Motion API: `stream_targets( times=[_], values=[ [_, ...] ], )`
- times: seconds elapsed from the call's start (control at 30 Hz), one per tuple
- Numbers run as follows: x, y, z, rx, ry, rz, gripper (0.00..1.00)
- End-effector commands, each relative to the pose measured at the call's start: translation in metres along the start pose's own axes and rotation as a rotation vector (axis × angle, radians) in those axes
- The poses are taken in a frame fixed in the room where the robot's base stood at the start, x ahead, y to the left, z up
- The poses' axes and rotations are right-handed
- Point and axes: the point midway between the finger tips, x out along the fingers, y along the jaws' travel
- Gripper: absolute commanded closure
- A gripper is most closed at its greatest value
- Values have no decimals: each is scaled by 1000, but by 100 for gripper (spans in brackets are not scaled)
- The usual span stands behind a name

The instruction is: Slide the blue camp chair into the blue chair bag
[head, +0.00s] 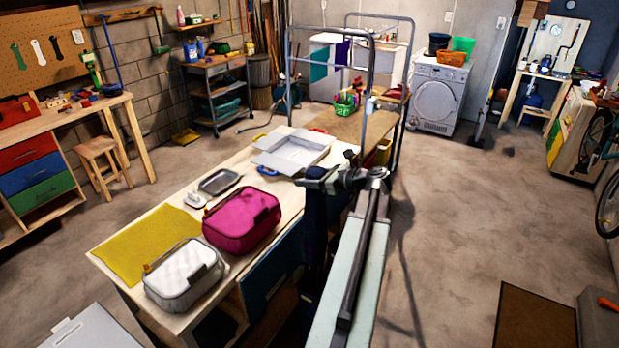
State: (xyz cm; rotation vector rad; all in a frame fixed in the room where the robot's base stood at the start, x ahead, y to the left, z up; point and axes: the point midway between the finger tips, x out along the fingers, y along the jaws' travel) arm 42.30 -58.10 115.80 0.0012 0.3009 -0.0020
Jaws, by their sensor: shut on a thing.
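My gripper (322,180) is at the end of my arm, beside the right edge of the wooden table. It is shut on a long, narrow, dark blue bundle, which looks like the folded blue camp chair (314,228). The bundle hangs upright below the gripper, and its lower end is lost in shadow behind my arm. A dark blue surface (268,270) shows at the table's right side, left of the bundle. I cannot tell whether it is the blue chair bag or a panel of the table. No open bag mouth is visible.
The wooden table (150,222) holds a magenta case (242,218), a white case (184,274), a yellow cloth (145,245) and an open grey box (292,152). A tall metal-framed cart (368,85) stands beyond. The concrete floor (450,220) at right is mostly clear, with a brown mat (535,318) in front.

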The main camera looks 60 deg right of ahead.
Motion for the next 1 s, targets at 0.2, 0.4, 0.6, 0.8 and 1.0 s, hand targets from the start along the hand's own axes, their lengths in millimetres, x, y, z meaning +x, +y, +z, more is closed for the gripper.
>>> stream_targets(
  times=[0.2,0.4,0.6,0.8,1.0],
  values=[
    [6,0,-19,1,-3,-1,100],
    [10,0,-34,1,-3,-1,100],
    [14,-1,-48,1,-3,-1,100],
    [19,-1,-63,1,-3,-2,100],
    [23,-1,-78,1,-3,-2,100]
  ],
)
